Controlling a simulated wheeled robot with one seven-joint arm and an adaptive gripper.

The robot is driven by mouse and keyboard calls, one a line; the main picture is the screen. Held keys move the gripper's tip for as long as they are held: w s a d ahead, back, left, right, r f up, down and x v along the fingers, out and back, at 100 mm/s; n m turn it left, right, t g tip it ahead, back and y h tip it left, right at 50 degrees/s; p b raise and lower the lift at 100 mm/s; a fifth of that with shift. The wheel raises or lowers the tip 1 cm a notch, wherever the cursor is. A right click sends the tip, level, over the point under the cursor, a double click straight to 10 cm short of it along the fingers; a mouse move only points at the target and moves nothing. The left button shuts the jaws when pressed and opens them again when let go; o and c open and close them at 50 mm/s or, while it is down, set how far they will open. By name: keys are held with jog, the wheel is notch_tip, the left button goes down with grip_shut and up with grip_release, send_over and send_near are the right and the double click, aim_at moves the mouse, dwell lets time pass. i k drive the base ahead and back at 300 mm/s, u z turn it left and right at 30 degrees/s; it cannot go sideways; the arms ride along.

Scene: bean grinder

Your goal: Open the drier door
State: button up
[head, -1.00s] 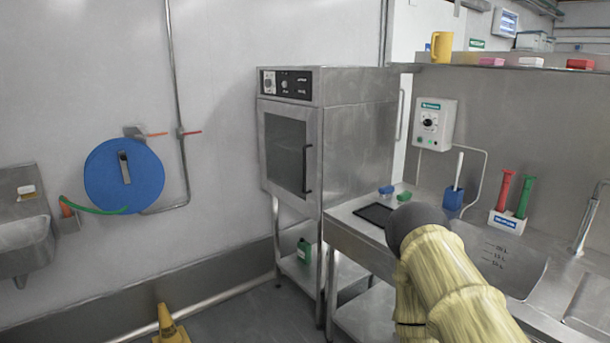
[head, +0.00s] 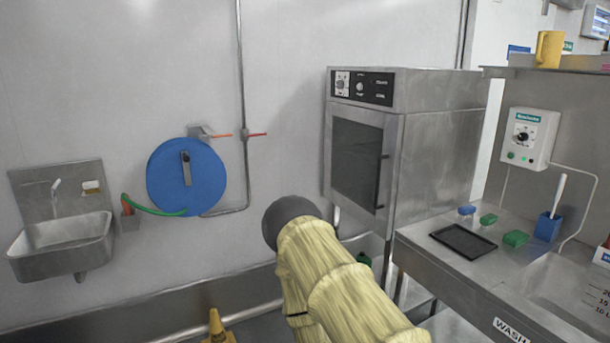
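The drier (head: 440,140) is a steel cabinet on a stand, right of centre in the head view. Its door (head: 357,165) has a dark window and is shut. The dark vertical door handle (head: 382,182) is on the door's right side. A control panel (head: 362,87) with knobs sits above the door. My arm, in a yellowish sleeve with a dark rounded end, reaches up from the bottom, in front of and below the drier to the left. I see no gripper fingers, and nothing touches the handle.
A steel counter (head: 420,238) with a black tray (head: 463,240) and small blue and green items stands right of the drier. A blue hose reel (head: 187,177) and a hand sink (head: 62,247) are on the left wall. A yellow cone (head: 217,328) stands on the floor.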

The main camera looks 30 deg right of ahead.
aim_at(380, 222)
jog(key=u, duration=0.25)
jog(key=i, duration=0.65)
jog(key=z, duration=0.6)
jog(key=i, duration=0.75)
jog(key=z, duration=0.9)
